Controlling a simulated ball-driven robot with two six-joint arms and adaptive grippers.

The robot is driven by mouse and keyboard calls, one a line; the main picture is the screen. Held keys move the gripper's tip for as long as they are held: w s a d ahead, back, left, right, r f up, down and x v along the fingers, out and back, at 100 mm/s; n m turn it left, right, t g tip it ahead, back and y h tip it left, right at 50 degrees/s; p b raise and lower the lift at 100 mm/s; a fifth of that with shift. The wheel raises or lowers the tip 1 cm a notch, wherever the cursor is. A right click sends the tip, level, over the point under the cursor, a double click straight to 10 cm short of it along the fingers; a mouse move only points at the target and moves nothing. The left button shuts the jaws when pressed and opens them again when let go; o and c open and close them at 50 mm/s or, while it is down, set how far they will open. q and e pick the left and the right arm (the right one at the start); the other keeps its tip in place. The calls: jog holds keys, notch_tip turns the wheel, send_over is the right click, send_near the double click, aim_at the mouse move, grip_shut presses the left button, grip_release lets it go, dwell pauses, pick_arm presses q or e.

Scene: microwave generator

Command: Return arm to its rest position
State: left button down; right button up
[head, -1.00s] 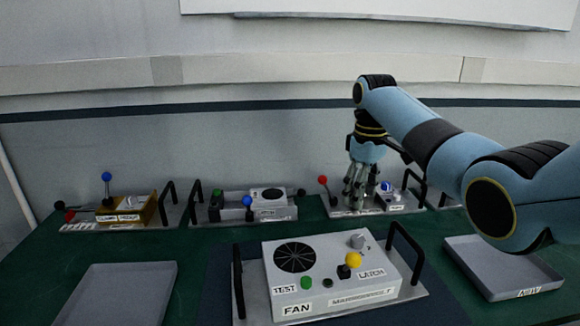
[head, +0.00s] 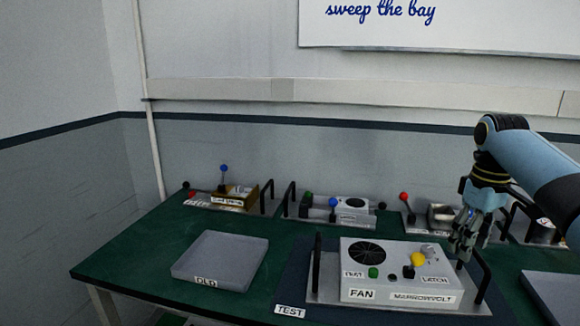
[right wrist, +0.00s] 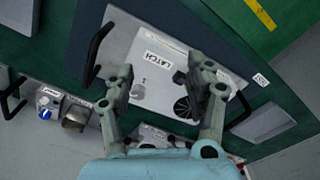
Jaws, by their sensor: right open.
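My right gripper (head: 466,236) is at the right of the head view, pointing down beside the right black handle of the fan module (head: 378,275). Its jaws are open and empty, and it looks to be above the bench. The right wrist view shows the open fingers (right wrist: 165,85) with the fan module's white top (right wrist: 150,68) beyond them, its LATCH label and part of its fan grille visible. The fan module has a green button, a yellow-topped lever and a silver knob. My left gripper is not in view.
A grey tray marked OLD (head: 222,262) lies on the green bench (head: 130,258) at left. Another grey tray (head: 556,296) is at the right edge. Several lever modules, one of them gold (head: 232,196), line the back near the wall. Black handles stand up between them.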

jog(key=s+a+f+g+b, duration=0.15)
jog(key=s+f+b, duration=0.25)
jog(key=s+f, duration=0.7)
jog(key=s+f+g+b, duration=0.2)
jog(key=s+f+b, duration=0.35)
jog(key=f, duration=0.95)
jog(key=s+a+f+g+b, duration=0.1)
jog(key=s+f+b, duration=0.1)
jog(key=s+f, duration=0.95)
jog(key=s+a+f+m+t+b, duration=0.25)
jog(key=s+f+b, duration=0.85)
jog(key=s+f, duration=2.05)
jog(key=w+m+t, duration=0.1)
jog(key=w+r+t, duration=0.1)
jog(key=w, duration=0.1)
jog(key=shift+w+r+m+t+h+p, duration=0.1)
jog(key=shift+w+m+t+h+p, duration=0.2)
jog(key=shift+m+t+h+p, duration=0.1)
